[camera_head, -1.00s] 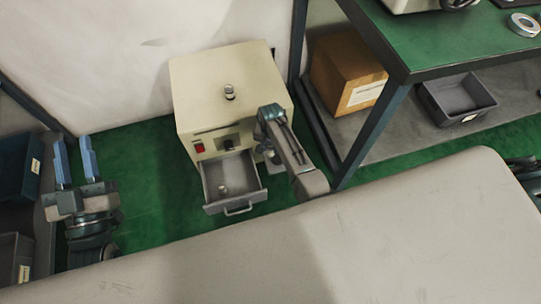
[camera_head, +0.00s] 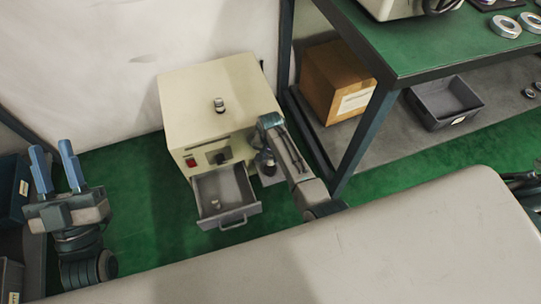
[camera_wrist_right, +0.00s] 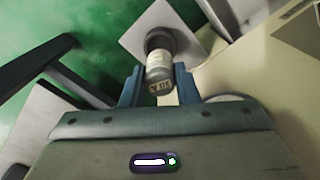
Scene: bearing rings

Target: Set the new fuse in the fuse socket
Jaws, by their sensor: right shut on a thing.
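A pale fuse (camera_wrist_right: 160,70) with a printed "20 A" end is between the fingers of my right gripper (camera_wrist_right: 158,88), which is shut on it. Beyond the fuse is a dark round part (camera_wrist_right: 158,40) on a grey square plate (camera_wrist_right: 135,42); I cannot tell whether the fuse is seated in it. In the head view the plate (camera_head: 270,180) is at the right side of a cream cabinet (camera_head: 205,85), with my right arm above it. A small cylinder (camera_head: 219,105) stands on the cabinet top. Another small piece (camera_head: 216,204) lies in the open drawer (camera_head: 240,190). My left gripper (camera_head: 55,165) is open and empty.
A green shelf unit (camera_head: 400,65) stands at the right, with a cardboard box (camera_head: 325,75) and grey bin (camera_head: 440,95) on its lower level. Dark bins (camera_head: 12,190) are at the far left. The drawer juts forward over green floor (camera_head: 130,200).

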